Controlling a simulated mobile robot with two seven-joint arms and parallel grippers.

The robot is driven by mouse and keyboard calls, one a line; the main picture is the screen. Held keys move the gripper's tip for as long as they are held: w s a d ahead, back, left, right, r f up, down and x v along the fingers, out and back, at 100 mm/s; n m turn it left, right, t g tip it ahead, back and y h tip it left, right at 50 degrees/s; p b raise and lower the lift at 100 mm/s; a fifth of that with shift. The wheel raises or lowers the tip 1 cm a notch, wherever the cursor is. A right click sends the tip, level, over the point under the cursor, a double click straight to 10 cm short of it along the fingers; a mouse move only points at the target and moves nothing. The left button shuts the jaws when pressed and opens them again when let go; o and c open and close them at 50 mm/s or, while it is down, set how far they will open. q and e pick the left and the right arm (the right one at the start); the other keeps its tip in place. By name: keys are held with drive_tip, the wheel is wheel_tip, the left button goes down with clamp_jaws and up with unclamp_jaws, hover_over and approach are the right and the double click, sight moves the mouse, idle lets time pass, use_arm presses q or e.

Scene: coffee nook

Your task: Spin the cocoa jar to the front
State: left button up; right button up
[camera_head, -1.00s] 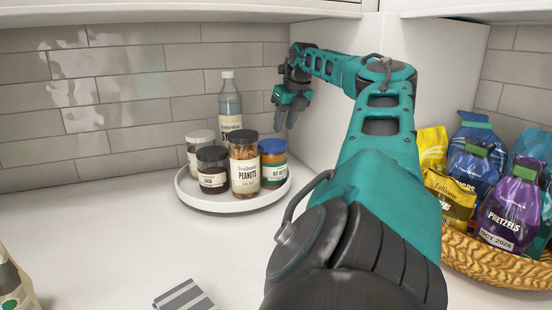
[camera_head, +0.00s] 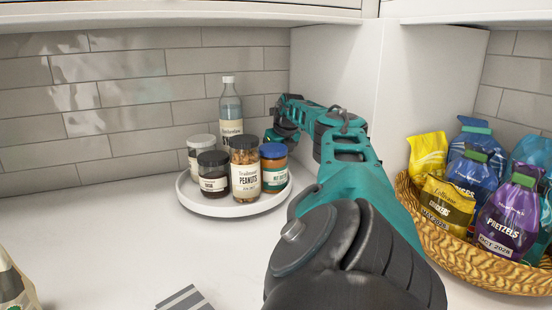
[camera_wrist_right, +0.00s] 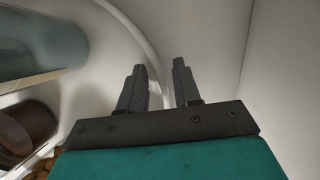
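A white round turntable (camera_head: 237,210) stands in the back corner with several containers on it. The cocoa jar (camera_head: 213,185), small and dark with a black lid, stands at its front left; its small label is hard to read. Beside it are the peanuts jar (camera_head: 244,182), a blue-lidded jar (camera_head: 274,178), a white-lidded jar (camera_head: 200,143) and a tall bottle (camera_head: 231,108). My right gripper (camera_wrist_right: 158,68) is open and empty at the turntable's edge in the wrist view. My left gripper is not in view.
A wicker basket (camera_head: 455,255) of snack bags stands on the right, close to my right arm. White cabinet walls and a tiled wall close in the corner. A striped item (camera_head: 185,300) and part of a bag (camera_head: 12,285) lie at the front left.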

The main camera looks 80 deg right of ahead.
drive_tip(key=shift+c, duration=0.3)
clamp_jaws()
drive_tip(key=shift+d+r, duration=0.1)
drive_tip(key=shift+r, duration=0.05)
idle(0.9)
